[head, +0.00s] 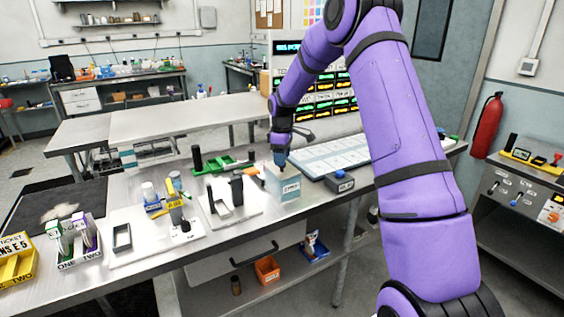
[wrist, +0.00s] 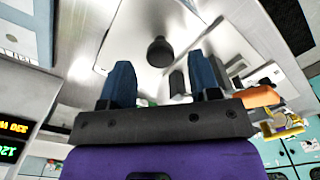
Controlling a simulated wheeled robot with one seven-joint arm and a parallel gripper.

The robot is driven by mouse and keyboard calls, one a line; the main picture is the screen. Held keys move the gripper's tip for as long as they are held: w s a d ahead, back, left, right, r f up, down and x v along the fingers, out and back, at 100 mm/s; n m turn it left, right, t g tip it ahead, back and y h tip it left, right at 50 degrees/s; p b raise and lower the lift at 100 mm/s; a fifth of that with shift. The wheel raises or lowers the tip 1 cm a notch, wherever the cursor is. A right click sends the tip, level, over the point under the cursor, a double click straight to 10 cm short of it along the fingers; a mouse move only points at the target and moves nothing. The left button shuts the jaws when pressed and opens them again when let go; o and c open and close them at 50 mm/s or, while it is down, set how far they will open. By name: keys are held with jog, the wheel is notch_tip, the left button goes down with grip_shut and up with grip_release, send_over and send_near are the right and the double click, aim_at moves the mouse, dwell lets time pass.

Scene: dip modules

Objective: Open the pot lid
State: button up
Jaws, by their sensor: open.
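My gripper (head: 281,160) points down just above a white box-shaped container with a teal label (head: 284,187) on the metal bench. In the wrist view its two blue fingers (wrist: 161,72) are apart, with nothing visible held between them. A black round knob (wrist: 160,50) on a pale flat surface shows just beyond the fingertips, roughly centred between them. I take this surface to be the lid, but cannot tell for sure. In the head view the gripper hides the knob. I cannot tell whether the fingers touch it.
A white board with dark upright blocks (head: 222,211) stands left of the container. A green tray with a black post (head: 222,162) is behind it. A grey box (head: 340,183) and a white panel (head: 333,156) are to the right.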

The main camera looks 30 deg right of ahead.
jog(key=shift+f, duration=1.05)
grip_shut()
jog(key=shift+d+r, duration=0.1)
